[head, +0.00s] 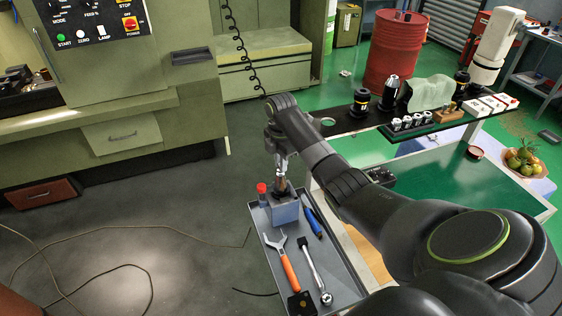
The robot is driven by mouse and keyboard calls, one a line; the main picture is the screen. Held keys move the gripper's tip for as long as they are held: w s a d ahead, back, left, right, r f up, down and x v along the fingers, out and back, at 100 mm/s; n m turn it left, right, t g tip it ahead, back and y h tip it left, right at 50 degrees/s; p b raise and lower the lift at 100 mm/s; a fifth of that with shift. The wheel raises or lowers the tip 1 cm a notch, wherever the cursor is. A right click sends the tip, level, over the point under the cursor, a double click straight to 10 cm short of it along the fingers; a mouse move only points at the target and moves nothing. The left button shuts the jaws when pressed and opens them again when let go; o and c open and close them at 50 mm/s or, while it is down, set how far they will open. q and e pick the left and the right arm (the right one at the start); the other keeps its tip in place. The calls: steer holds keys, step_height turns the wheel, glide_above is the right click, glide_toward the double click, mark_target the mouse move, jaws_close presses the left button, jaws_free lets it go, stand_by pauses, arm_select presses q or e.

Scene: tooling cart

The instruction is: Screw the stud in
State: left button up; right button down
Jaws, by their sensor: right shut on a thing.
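My right gripper (281,172) comes down over the tray from its black arm. It is shut on the stud (283,186), a small metal piece of which little shows between the fingers. The stud is upright over the top of a blue-grey block (286,212). I cannot tell how deep its lower end sits in the block. The block stands at the far end of a grey tray (335,254). My left gripper is out of view.
A red-capped bottle (262,190) stands just left of the block. Blue-handled pliers (312,222), an orange-handled wrench (288,270) and a ratchet (314,270) lie in the tray. A black shelf (345,125) with tool holders is beyond my right arm.

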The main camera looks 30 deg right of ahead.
steer(key=shift+f, duration=0.4)
stand_by(0.6)
steer(key=m, duration=0.6)
stand_by(0.3)
steer(key=m, duration=0.5)
steer(key=shift+m, duration=0.4)
steer(key=m, duration=0.6)
steer(key=shift+a, duration=0.1)
